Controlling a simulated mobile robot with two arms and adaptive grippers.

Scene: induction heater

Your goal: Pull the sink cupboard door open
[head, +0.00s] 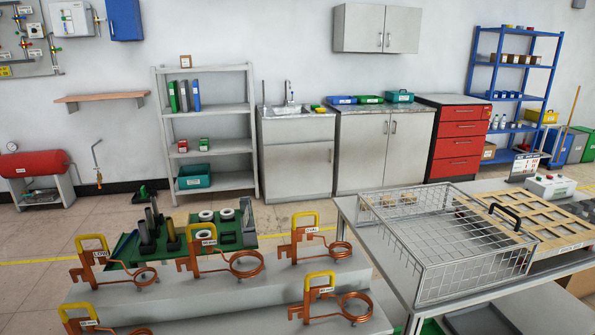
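The sink cupboard (272,131) stands against the back wall, with a metal sink and tap (289,97) on top. Its grey door (297,171) looks shut, flush with the front. A small handle seems to sit near the door's right edge, but it is too small to make out clearly. Neither of my grippers shows in the head view.
Grey shelves (217,109) stand left of the sink cupboard, and a two-door cupboard (377,150) stands right of it. A stepped grey stand (235,300) with copper coils and a table with a wire basket (452,245) fill the foreground. Some floor (285,212) before the cupboard is clear.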

